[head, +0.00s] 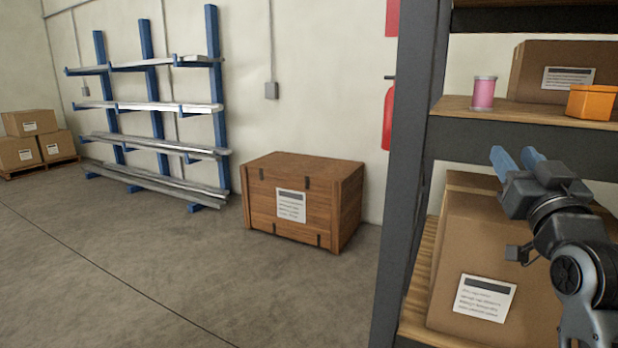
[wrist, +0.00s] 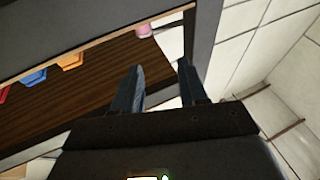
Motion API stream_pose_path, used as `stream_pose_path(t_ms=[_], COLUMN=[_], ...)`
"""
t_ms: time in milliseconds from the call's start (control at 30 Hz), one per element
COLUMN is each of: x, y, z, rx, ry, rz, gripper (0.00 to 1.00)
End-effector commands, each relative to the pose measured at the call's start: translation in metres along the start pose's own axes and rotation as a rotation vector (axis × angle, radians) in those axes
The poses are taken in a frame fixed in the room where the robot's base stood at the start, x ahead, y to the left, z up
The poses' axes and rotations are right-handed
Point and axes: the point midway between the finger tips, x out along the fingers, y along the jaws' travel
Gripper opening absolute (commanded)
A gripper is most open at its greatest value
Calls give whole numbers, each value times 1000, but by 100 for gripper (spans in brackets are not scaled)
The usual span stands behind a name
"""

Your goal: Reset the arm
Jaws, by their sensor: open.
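My gripper (head: 517,160) is raised at the right of the head view, in front of the shelf unit. Its two blue fingers are apart with nothing between them. In the wrist view the fingers of my gripper (wrist: 162,85) also stand apart and empty. A pink cylinder (head: 483,93) stands on the shelf board, up and left of my gripper; it also shows at the top of the wrist view (wrist: 147,27). An orange container (head: 592,102) sits on the same board at the right edge.
The shelf unit's grey post (head: 413,150) stands just left of my gripper. A large cardboard box (head: 460,260) fills the lower shelf behind my arm. Another box (head: 548,72) is on the upper board. A wooden crate (head: 305,200) stands on the floor. Open floor lies at left.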

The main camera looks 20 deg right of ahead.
Motion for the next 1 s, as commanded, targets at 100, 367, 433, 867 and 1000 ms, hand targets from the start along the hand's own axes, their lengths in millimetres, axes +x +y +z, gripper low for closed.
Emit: stream_pose_path(t_ms=[100,367,433,867,1000], x=[-40,-136,-164,-340,-393], y=[-27,-70,-79,-103,-99], z=[42,106,118,149,144], rx=[11,31,35,48,48], ry=[-63,-179,-210,-402,-463], rz=[-48,-149,-178,-357,-415], gripper=[43,43,43,43,43])
